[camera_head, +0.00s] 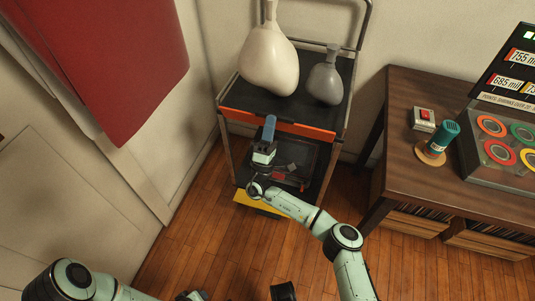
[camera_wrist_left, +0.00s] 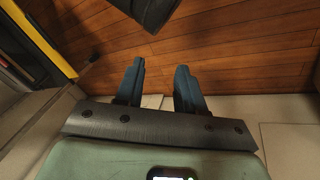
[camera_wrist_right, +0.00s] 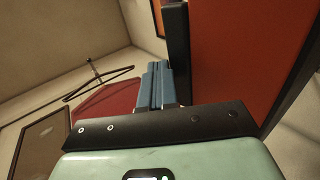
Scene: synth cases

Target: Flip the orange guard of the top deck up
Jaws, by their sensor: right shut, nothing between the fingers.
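The orange guard (camera_head: 239,117) runs along the front edge of the dark top deck (camera_head: 300,106) of a cart. In the right wrist view the guard (camera_wrist_right: 235,50) is a broad orange panel on the right, with a dark strip along its near edge. My right gripper (camera_head: 270,119) has its blue fingers shut and empty, pointing up in front of the guard's middle. In its wrist view the fingers (camera_wrist_right: 160,82) lie close beside the dark strip; I cannot tell whether they touch. My left gripper (camera_wrist_left: 158,82) is open and empty, low above the wooden floor.
A cream vase (camera_head: 269,62) and a smaller grey vase (camera_head: 325,82) stand on the top deck. The lower deck has a yellow guard (camera_head: 258,203). A wooden table (camera_head: 400,165) stands close on the right; a red hanging (camera_head: 115,60) is on the left wall.

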